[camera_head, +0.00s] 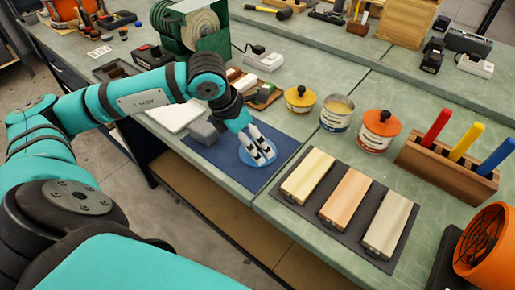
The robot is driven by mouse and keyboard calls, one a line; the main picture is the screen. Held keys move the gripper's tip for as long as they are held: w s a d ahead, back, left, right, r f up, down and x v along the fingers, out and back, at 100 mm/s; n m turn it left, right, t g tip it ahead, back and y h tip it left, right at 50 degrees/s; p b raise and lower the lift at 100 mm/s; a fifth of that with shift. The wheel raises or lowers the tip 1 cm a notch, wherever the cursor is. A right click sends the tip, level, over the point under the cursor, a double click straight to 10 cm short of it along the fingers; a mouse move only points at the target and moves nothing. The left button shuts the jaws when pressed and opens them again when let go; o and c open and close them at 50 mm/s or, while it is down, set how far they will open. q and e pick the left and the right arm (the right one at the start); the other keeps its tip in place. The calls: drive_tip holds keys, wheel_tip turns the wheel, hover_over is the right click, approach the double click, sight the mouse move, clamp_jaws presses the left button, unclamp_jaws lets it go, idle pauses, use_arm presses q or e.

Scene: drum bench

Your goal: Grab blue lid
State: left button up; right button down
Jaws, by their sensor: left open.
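The blue lid (247,158) is a round, light blue disc lying on the dark blue mat (228,176) near the bench's front edge. My left gripper (264,158) reaches down over it, its fingertips at the lid's middle and right part. The fingers are open and cover part of the lid. I cannot tell whether they touch it. My right gripper is not in view.
A grey block (201,134) sits left of the lid. An open can (337,113), a can with an orange lid (378,131) and a yellow-lidded tin (300,98) stand behind. Three wooden blocks lie on a dark tray (327,226) at the right.

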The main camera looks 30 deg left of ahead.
sight(258, 147)
use_arm(q)
drive_tip(key=x, duration=0.3)
drive_tip(key=shift+w+d+f, duration=0.2)
drive_tip(key=shift+w+f, duration=0.05)
drive_tip(key=shift+w, duration=0.05)
drive_tip(key=c, duration=1.6)
